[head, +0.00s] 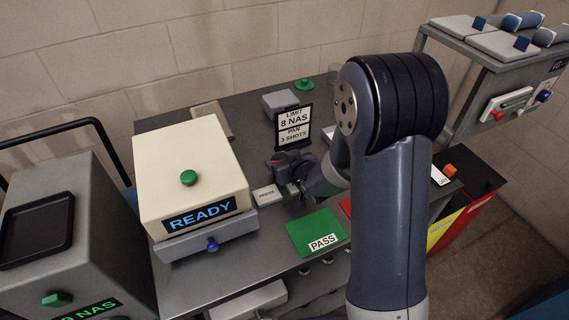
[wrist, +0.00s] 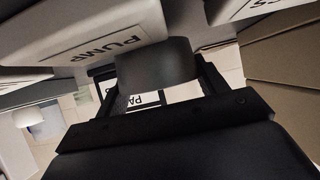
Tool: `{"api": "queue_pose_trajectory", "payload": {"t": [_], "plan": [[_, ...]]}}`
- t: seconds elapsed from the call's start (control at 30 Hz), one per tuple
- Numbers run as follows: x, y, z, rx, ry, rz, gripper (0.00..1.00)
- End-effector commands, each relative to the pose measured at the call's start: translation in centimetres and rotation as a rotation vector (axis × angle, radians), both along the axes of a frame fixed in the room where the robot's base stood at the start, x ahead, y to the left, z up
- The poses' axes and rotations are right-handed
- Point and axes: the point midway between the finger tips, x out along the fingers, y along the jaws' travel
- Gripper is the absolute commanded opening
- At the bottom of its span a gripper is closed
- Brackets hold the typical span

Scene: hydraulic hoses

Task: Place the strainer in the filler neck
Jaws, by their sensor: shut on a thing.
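My gripper (head: 295,188) is low over the grey bench, left of my forearm. In the wrist view my gripper (wrist: 155,95) is shut on a dark grey cylinder (wrist: 155,65), seen between the two dark fingers. I cannot tell for sure whether this cylinder is the strainer. In the head view the held thing is too small and too covered by my arm to make out. I cannot pick out a filler neck in either view.
A cream box reading READY (head: 190,170) stands left of my gripper. A small white labelled block (head: 266,195) lies between them. A green PASS plate (head: 316,232) is in front. A LIMIT sign (head: 294,125) stands behind. A white PUMP block (wrist: 90,35) is close in the wrist view.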

Motion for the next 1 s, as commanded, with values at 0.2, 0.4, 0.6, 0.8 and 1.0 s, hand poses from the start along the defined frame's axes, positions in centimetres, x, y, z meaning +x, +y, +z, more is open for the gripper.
{"api": "queue_pose_trajectory", "payload": {"t": [0.2,0.4,0.6,0.8,1.0], "plan": [[0.01,-0.01,-1.05,0.0,-0.002,-0.001,0.42],[0.01,-0.01,-1.07,0.0,-0.002,-0.001,0.42],[0.01,-0.01,-1.05,0.0,-0.001,-0.001,0.83],[0.01,-0.01,-1.04,0.0,-0.001,-0.001,0.91],[-0.07,-0.06,-0.93,0.0,-0.002,-0.001,0.91]]}}
